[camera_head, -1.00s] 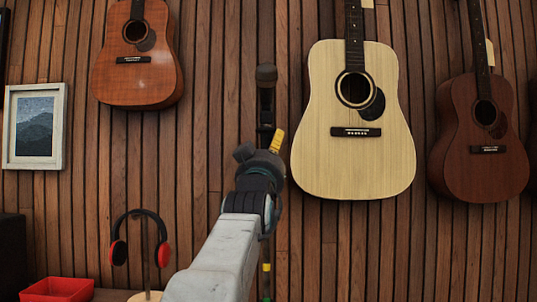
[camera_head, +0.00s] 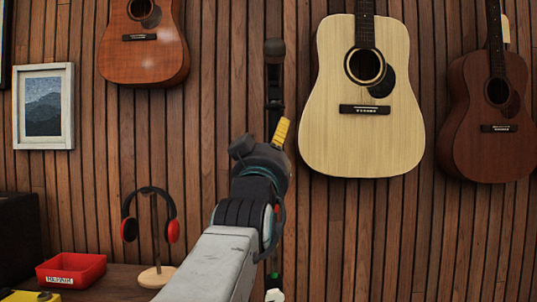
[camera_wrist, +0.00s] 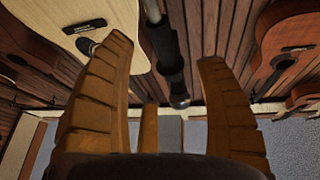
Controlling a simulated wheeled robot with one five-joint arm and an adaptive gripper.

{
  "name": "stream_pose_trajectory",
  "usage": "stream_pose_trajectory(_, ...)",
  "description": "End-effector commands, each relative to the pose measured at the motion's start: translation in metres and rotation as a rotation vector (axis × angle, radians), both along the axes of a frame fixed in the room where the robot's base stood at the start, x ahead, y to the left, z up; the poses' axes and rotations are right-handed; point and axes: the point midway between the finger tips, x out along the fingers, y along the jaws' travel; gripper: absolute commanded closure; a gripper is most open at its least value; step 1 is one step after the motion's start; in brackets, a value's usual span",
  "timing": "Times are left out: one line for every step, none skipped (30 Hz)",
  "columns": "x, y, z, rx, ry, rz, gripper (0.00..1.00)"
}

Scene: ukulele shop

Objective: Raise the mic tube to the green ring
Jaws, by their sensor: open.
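The mic stand shows upright behind my arm in the head view, with the dark mic (camera_head: 275,48) at its top and the dark tube (camera_head: 273,95) below it. A small green mark (camera_head: 274,275), possibly the green ring, shows low on the stand; the stretch between is hidden by my arm. My gripper (camera_wrist: 166,50) is open and empty. In the wrist view, which is upside down, its two yellow fingers stand either side of the stand's dark collar (camera_wrist: 165,45) and the mic (camera_wrist: 179,100). I cannot tell how far off they are. One yellow finger (camera_head: 281,132) shows in the head view.
A pale guitar (camera_head: 361,110) hangs just right of the stand, and brown guitars (camera_head: 145,50) hang on the slatted wall. Headphones on a wooden stand (camera_head: 156,276) and a red bin (camera_head: 71,271) are on a surface at lower left.

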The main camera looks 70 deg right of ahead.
Motion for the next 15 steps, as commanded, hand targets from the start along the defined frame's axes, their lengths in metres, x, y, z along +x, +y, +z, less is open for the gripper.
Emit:
stream_pose_trajectory(-0.001, 0.007, -0.002, -0.001, 0.000, 0.000, 0.34)
stream_pose_trajectory(-0.001, 0.010, -0.004, 0.000, 0.000, 0.000, 0.34)
stream_pose_trajectory(-0.002, 0.014, -0.006, 0.000, 0.000, 0.000, 0.34)
stream_pose_trajectory(-0.003, 0.017, -0.007, 0.000, 0.000, 0.000, 0.34)
stream_pose_trajectory(-0.003, 0.020, -0.008, 0.000, 0.000, 0.000, 0.34)
stream_pose_trajectory(-0.003, 0.023, -0.009, 0.001, 0.000, 0.000, 0.34)
stream_pose_trajectory(-0.004, 0.025, -0.011, 0.001, 0.000, 0.000, 0.34)
stream_pose_trajectory(-0.004, 0.027, -0.011, 0.000, 0.000, 0.000, 0.34)
stream_pose_trajectory(-0.004, 0.029, -0.012, 0.000, 0.000, 0.000, 0.34)
stream_pose_trajectory(-0.005, 0.030, -0.013, 0.001, 0.000, 0.000, 0.34)
stream_pose_trajectory(-0.005, 0.031, -0.014, 0.001, 0.000, 0.000, 0.34)
stream_pose_trajectory(-0.005, 0.032, -0.014, 0.000, 0.000, 0.000, 0.34)
stream_pose_trajectory(-0.005, 0.033, -0.014, 0.000, 0.000, 0.000, 0.34)
stream_pose_trajectory(-0.005, 0.034, -0.014, 0.000, 0.000, 0.000, 0.34)
stream_pose_trajectory(-0.005, 0.034, -0.015, 0.000, 0.000, 0.000, 0.34)
